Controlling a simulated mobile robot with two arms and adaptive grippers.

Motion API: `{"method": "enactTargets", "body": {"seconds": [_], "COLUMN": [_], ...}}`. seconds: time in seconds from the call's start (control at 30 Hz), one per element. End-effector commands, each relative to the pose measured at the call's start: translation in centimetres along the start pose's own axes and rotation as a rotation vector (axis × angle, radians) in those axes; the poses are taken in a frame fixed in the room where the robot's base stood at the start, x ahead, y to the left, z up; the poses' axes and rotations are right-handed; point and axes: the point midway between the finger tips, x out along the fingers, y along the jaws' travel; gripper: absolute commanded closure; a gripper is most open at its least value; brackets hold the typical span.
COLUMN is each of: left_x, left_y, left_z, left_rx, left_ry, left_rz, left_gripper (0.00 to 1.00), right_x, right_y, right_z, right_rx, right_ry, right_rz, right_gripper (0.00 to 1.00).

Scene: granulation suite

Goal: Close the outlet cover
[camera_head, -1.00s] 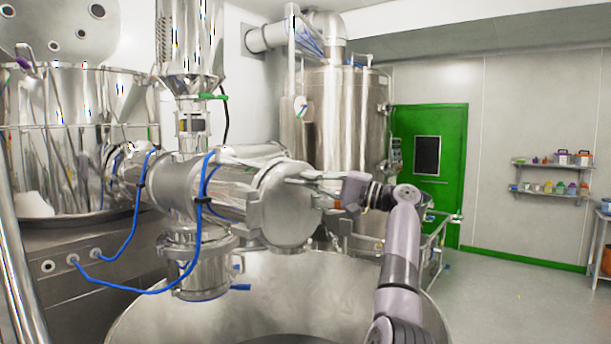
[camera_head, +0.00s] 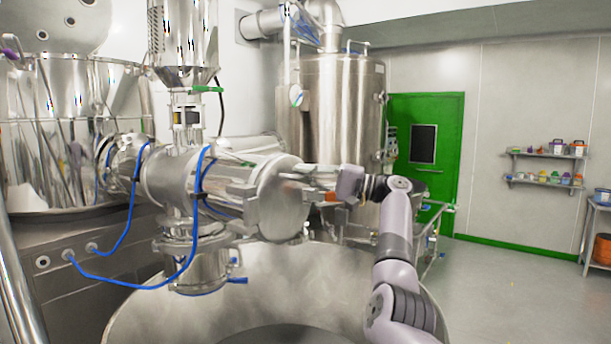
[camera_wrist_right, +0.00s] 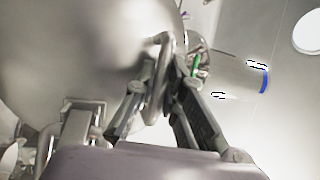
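The round steel outlet cover (camera_head: 283,205) is at the right end of the horizontal steel pipe (camera_head: 225,190) in the head view. It stands at or very near the pipe's end; I cannot tell whether it is fully seated. My right gripper (camera_head: 300,176) is at the cover's right side. In the wrist view the right gripper's fingers (camera_wrist_right: 166,72) close around a thin grey handle (camera_wrist_right: 158,92) beside the large, blurred cover surface (camera_wrist_right: 80,60). My left gripper is not in view.
A wide steel bowl (camera_head: 135,315) lies below the pipe. Blue hoses (camera_head: 130,277) loop on the left. A tall steel tank (camera_head: 345,110) and a green door (camera_head: 440,140) stand behind. The floor (camera_head: 510,290) at right is clear.

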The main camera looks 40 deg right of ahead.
Motion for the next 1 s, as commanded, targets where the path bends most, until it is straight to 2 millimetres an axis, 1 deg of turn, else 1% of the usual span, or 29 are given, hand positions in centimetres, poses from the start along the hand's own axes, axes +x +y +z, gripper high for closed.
{"method": "enactTargets", "body": {"seconds": [0.03,0.27,0.53,0.63,0.77,1.0], "left_x": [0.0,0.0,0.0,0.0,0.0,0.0], "left_y": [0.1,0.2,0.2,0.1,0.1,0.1], "left_z": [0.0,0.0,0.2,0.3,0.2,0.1], "left_rx": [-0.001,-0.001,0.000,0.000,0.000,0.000], "left_ry": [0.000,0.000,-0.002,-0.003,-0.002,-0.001], "left_rz": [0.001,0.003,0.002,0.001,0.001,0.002], "left_gripper": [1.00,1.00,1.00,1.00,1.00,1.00], "right_x": [0.0,0.0,0.0,-0.4,-2.2,-7.4], "right_y": [-0.1,0.0,0.0,0.0,0.1,0.0], "right_z": [0.0,0.0,0.0,0.0,-0.1,-0.1], "right_rx": [0.000,0.001,0.001,0.002,0.001,0.001], "right_ry": [-0.001,-0.001,-0.001,0.000,0.002,0.003], "right_rz": [-0.001,0.000,0.001,0.001,0.001,0.001], "right_gripper": [0.85,0.70,0.69,0.69,0.69,0.69]}}
